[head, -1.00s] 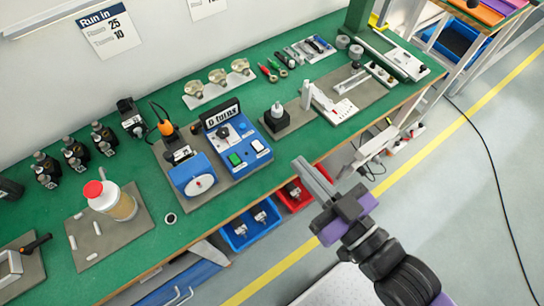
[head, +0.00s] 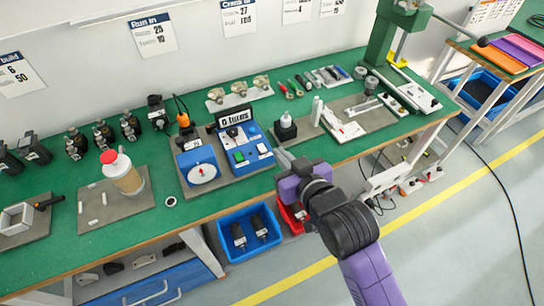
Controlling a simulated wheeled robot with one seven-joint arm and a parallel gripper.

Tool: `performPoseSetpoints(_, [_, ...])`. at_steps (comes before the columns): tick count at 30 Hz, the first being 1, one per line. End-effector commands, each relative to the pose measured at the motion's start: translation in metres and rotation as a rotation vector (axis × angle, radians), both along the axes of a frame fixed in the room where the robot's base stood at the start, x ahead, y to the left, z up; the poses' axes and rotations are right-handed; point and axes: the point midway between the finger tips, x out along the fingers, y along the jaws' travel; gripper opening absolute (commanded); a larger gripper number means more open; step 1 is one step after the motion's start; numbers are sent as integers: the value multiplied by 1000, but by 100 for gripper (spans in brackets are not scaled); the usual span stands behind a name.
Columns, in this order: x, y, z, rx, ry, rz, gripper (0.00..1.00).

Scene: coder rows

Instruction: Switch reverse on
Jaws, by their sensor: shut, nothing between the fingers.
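A blue control box (head: 243,146) stands on a grey mat on the green bench, left of centre. A display reading "0 turns" (head: 230,114) rises at its back. On its face are a black knob (head: 232,132), a green button or rocker (head: 239,156) and a white one (head: 262,148). The small labels cannot be read, so I cannot tell which control is reverse. A blue unit with a white dial (head: 202,172) stands at the box's left. My gripper (head: 282,156) is shut and empty, just right of the box's front right corner, apart from it as far as I can tell.
A black-based post (head: 285,128) stands right of the box, close beyond my fingertips. An orange-topped tool (head: 183,120) is behind the blue unit. A bottle with a red cap (head: 122,172) stands further left. Blue (head: 249,232) and red (head: 292,216) bins sit below the bench edge.

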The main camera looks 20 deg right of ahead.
Motion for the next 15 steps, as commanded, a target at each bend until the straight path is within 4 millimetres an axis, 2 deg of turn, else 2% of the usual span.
performPoseSetpoints(11, [-2,0,-4,0,17,0,0])
performPoseSetpoints(15, [4,0,-5,0,16,0,0])
